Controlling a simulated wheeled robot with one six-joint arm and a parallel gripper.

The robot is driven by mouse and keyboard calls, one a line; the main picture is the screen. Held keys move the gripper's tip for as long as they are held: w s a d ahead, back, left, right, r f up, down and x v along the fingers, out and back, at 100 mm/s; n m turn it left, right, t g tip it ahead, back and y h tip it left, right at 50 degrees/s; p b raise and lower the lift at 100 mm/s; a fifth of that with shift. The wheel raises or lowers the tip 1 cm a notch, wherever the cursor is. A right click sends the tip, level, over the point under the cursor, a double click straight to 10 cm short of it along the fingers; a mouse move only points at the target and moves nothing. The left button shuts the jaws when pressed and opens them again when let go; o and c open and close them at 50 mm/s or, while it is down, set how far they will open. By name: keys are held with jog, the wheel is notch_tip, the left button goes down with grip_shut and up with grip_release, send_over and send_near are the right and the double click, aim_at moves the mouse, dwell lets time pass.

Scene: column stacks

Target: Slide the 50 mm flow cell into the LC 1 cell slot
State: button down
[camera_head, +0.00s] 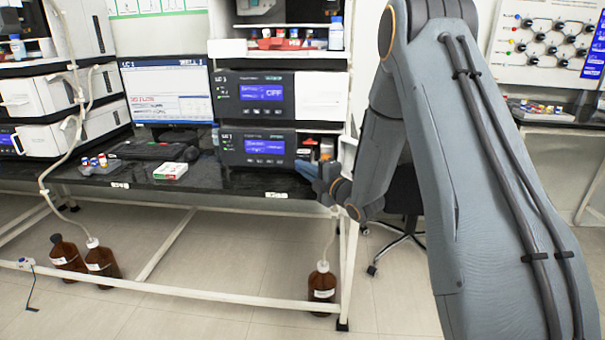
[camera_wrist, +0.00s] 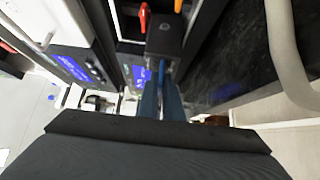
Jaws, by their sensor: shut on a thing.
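My gripper (camera_head: 318,172) is at the front right of the lower LC 1 module (camera_head: 232,150), by its open compartment. In the wrist view, my gripper's blue fingers (camera_wrist: 161,96) are close together, shut on a dark block (camera_wrist: 165,36) at their tips. The block looks like the flow cell; its length marking is not readable. In the head view I cannot make out the cell, hidden behind or between the fingers. The cell slot is not clearly visible in either view. I cannot tell whether the block touches the module.
The upper LC 1 module (camera_head: 232,93) reads OFF. A monitor (camera_head: 168,90), a keyboard (camera_head: 148,150) and a white vial box (camera_head: 171,171) stand left on the black bench (camera_head: 220,185). Brown bottles (camera_head: 322,285) stand on the floor below. The frame post (camera_head: 349,250) is close to my arm.

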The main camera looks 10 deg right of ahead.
aim_at(304, 160)
jog(key=shift+w+d+b, duration=0.2)
jog(key=shift+w+b, duration=0.1)
jog(key=shift+w, duration=0.35)
jog(key=shift+w+d+b, duration=0.25)
jog(key=shift+w, duration=0.35)
jog(key=shift+w+d+b, duration=0.2)
jog(key=shift+w+b, duration=0.1)
jog(key=shift+w, duration=0.35)
jog(key=shift+f, duration=0.25)
jog(key=c, duration=1.8)
grip_release()
jog(key=shift+c, duration=0.2)
